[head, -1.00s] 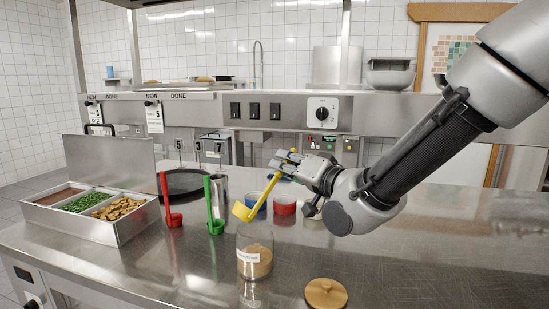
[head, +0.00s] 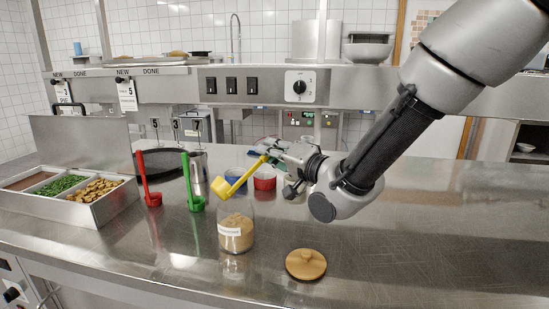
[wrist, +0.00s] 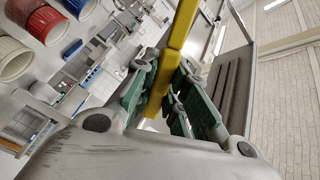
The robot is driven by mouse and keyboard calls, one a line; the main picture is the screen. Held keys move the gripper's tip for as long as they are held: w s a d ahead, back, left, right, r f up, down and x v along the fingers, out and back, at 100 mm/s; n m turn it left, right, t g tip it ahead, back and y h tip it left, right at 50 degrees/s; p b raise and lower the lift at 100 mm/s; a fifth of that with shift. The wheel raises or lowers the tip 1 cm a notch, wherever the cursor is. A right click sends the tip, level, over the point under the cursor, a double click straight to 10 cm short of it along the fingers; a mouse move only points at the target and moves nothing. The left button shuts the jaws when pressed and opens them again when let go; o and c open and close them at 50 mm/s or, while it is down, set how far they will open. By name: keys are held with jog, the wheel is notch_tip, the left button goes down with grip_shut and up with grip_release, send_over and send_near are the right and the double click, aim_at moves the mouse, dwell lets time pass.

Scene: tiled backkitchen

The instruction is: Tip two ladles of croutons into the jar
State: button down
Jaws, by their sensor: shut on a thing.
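My gripper (head: 270,150) is shut on the handle of the yellow ladle (head: 243,175). The ladle is tilted, its bowl at the upper left of the glass jar (head: 236,218), close to the mouth. I cannot see inside the bowl. The jar stands upright and open on the counter, with a white label and tan-brown contents. In the wrist view the yellow handle (wrist: 180,40) runs between the green-padded fingers (wrist: 165,95). Croutons (head: 95,190) fill the right compartment of the steel bin (head: 105,209) at the left.
A wooden lid (head: 306,264) lies on the counter right of the jar. A red ladle (head: 143,175) and a green ladle (head: 187,178) stand left of it. A red tub (head: 265,183) and a blue tub sit behind. The counter's front right is clear.

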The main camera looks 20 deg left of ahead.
jog(key=s+r+n, duration=0.1)
jog(key=r, duration=0.1)
jog(key=s+a+r+n, duration=0.1)
jog(key=r+n, duration=0.1)
jog(key=s+a+r+n, duration=0.1)
jog(key=r+n, duration=0.1)
jog(key=shift+s+a+r, duration=0.1)
jog(key=shift+s+r, duration=0.3)
jog(key=s+a+r+n, duration=0.4)
jog(key=s+r+n, duration=0.2)
jog(key=s+n, duration=0.1)
jog(key=shift+s+a, duration=0.25)
jog(key=shift+s, duration=0.2)
jog(key=shift+f, duration=0.1)
